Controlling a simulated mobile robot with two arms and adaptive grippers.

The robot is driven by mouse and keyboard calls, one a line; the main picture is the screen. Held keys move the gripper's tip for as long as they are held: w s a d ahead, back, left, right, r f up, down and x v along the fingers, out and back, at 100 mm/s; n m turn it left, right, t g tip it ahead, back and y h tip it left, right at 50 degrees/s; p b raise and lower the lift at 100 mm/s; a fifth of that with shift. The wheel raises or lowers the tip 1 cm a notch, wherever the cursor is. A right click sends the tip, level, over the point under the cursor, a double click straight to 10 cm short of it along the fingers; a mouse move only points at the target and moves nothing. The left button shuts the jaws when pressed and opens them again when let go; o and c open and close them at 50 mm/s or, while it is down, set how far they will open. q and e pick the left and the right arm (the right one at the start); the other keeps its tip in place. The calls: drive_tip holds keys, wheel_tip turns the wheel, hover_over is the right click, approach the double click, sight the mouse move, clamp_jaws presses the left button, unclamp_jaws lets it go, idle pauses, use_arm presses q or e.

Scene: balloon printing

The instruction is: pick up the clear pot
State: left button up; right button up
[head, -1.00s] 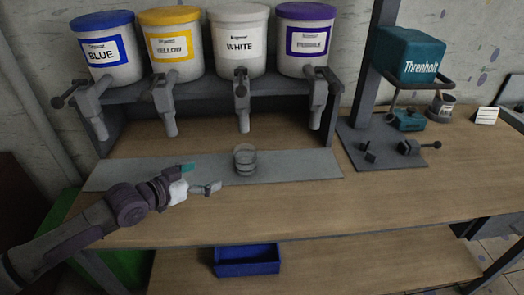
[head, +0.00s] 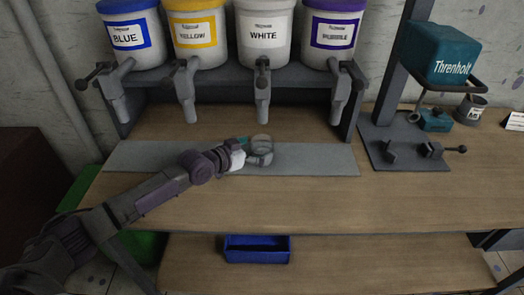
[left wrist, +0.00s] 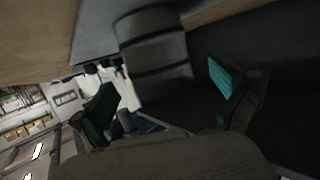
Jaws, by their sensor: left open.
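The clear pot (head: 261,142) stands upright on the grey mat (head: 310,158) below the white dispenser in the head view. My left gripper (head: 254,151) is at the pot's left and near side, with one finger on the far side and one on the near side. In the left wrist view, the left gripper's teal-padded fingers (left wrist: 163,92) are spread wide, and the pot (left wrist: 155,45) shows as a banded cylinder in the space ahead of and between them. Whether any finger touches it I cannot tell. My right gripper is out of view.
Blue, yellow, white and purple paint buckets (head: 264,30) stand on a shelf, their taps hanging above the bench (head: 400,205). A teal Threnholt machine (head: 438,55) is at the right. A blue bin (head: 256,249) sits on the lower shelf. The bench's right front is clear.

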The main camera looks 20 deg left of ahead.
sight(270, 144)
use_arm(q)
drive_tip(key=x, duration=0.3)
drive_tip(key=shift+s, duration=0.1)
drive_tip(key=shift+c, duration=0.8)
drive_tip(key=c, duration=1)
drive_tip(key=shift+r, duration=0.1)
drive_tip(key=shift+c, duration=1.2)
drive_tip(key=shift+r, duration=0.1)
